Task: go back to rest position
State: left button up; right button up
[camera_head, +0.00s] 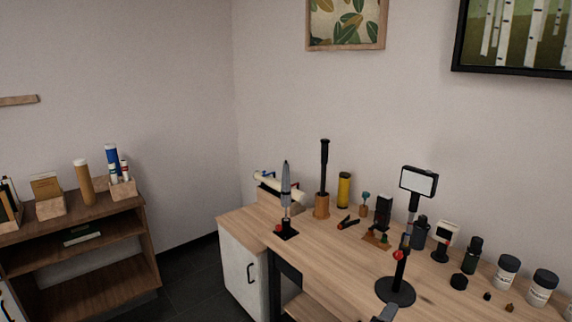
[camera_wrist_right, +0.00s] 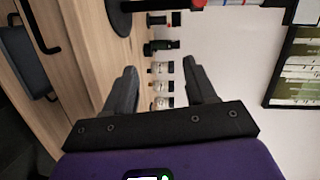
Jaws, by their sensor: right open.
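My right gripper (camera_wrist_right: 160,82) is open in the right wrist view, with nothing between its two dark fingers. Beyond the fingers, several small white-labelled bottles (camera_wrist_right: 161,86) stand on the table. A grey tip (camera_head: 386,314), which looks like part of my right gripper, shows at the bottom edge of the head view, in front of the round black base of a stand. The stand (camera_head: 397,288) is upright on the wooden table (camera_head: 345,262) and a device with a white screen (camera_head: 418,181) is at its top. My left gripper is not in view.
A pointed grey tool (camera_head: 286,185) stands at the left. A brown shelf (camera_head: 95,232) is further left, with floor between.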

jog(key=s+a+f+n+g+y+p, duration=0.2)
jog(key=a+f+n+y, duration=0.3)
jog(key=f, duration=0.4)
jog(key=s+a+f+n+g+y+p, duration=0.1)
jog(key=s+a+f+n+y+p, duration=0.2)
jog(key=f+n, duration=0.5)
jog(key=s+a+f+n+g+y, duration=0.2)
jog(key=s+f+n+g, duration=0.1)
jog(key=s, duration=0.4)
jog(key=s+a+f+n+g+y+p, duration=0.1)
jog(key=s+a+f+n+g+y, duration=0.1)
jog(key=s, duration=0.5)
jog(key=s+a+f+n+g+y, duration=0.2)
jog(key=s+a+f+n+g, duration=0.2)
jog(key=s, duration=0.3)
jog(key=shift+s+a+f+y+p, duration=0.15)
jog(key=shift+s+f+y+p, duration=0.2)
jog(key=shift+f, duration=0.15)
jog(key=shift+w, duration=0.1)
